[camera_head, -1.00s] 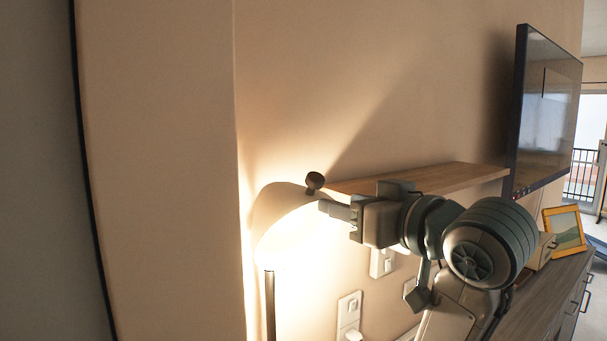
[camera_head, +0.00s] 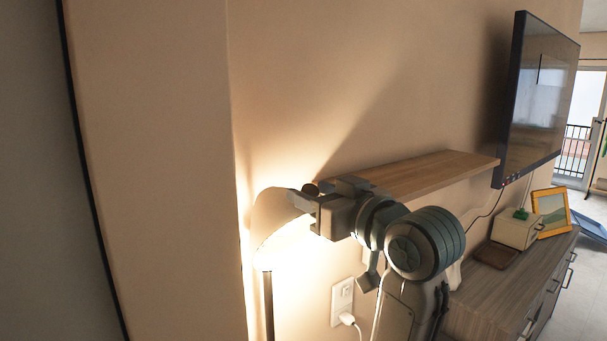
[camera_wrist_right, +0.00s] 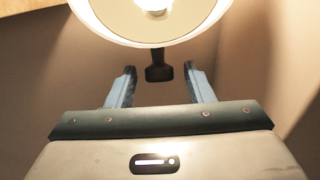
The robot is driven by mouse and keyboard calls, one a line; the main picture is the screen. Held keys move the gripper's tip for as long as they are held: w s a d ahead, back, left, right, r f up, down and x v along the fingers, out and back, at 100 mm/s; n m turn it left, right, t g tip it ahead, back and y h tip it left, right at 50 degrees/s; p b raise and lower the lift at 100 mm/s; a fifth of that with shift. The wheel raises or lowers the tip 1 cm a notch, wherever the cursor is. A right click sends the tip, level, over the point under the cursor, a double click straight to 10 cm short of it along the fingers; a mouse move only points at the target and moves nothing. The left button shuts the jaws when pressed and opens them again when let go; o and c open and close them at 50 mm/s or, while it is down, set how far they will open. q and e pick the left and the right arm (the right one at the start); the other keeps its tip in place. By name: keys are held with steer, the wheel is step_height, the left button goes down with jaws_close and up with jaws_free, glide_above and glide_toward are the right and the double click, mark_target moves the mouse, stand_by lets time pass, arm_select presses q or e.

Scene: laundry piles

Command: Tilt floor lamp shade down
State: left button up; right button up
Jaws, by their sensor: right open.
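The lit floor lamp shade (camera_head: 272,217) is in the left-centre of the head view, glowing on top of a thin dark pole (camera_head: 268,306). It also shows at the top of the right wrist view (camera_wrist_right: 120,22) with its bulb (camera_wrist_right: 155,6). A dark knob (camera_wrist_right: 158,70) sits on the shade's edge. My right gripper (camera_head: 299,196) is at the shade's upper right side, partly covering the knob. In the wrist view its open fingers (camera_wrist_right: 160,84) stand either side of the knob, with gaps on both sides. My left gripper is out of view.
A wooden wall shelf (camera_head: 425,174) runs close behind my right gripper. A television (camera_head: 540,100) hangs at the right. Below it a cabinet (camera_head: 500,290) holds a small box (camera_head: 516,230) and a yellow picture frame (camera_head: 551,212). A wall outlet (camera_head: 342,300) is below my arm.

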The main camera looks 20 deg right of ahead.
mark_target(303, 189)
steer(key=x, duration=0.3)
steer(key=shift+w+p, duration=0.2)
steer(key=shift+p, duration=0.2)
